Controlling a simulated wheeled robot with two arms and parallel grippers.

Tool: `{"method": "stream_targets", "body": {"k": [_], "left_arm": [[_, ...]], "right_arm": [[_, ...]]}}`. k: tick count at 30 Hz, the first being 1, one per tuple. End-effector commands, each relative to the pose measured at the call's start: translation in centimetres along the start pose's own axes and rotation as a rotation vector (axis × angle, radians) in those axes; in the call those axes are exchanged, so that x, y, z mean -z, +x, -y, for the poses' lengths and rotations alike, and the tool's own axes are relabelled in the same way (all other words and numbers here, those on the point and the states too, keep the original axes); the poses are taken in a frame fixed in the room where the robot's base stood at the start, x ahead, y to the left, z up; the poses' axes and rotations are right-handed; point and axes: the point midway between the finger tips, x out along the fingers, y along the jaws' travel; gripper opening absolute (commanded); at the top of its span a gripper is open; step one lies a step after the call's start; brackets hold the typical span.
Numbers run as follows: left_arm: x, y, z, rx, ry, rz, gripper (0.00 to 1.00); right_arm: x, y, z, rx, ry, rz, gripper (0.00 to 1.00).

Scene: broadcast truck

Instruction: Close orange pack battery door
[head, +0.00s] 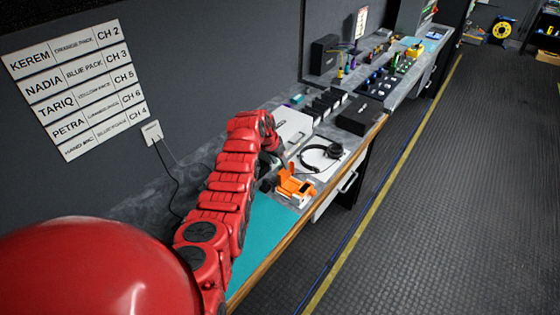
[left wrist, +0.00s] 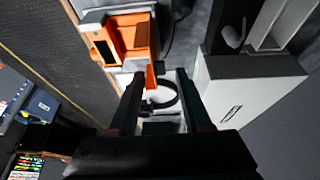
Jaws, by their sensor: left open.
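The orange pack (head: 296,187) lies on the counter near its front edge, beside a teal mat. Whether a finger touches the flap I cannot tell. In the head view my red arm partly hides this gripper. My right gripper is not in view.
A black headset (head: 322,157) lies on a white sheet behind the pack. A white case (head: 293,128) and a black box (head: 357,115) stand farther back. The teal mat (head: 262,235) is bare in front. The aisle floor (head: 440,190) is clear at the right.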

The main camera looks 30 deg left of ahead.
Motion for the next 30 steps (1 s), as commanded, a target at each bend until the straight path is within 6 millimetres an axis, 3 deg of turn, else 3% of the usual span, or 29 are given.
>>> {"method": "stream_targets", "body": {"k": [17, 25, 30], "left_arm": [[-0.16, 1.11, -0.03, 0.001, 0.001, 0.001, 0.49], [-0.15, 1.09, -0.02, 0.002, 0.0, 0.001, 0.0], [-0.15, 1.09, -0.02, 0.002, 0.0, 0.0, 0.0]], "right_arm": [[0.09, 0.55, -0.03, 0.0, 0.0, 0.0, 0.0], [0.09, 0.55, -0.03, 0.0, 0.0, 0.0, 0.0], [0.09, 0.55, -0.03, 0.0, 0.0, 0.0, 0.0]]}}
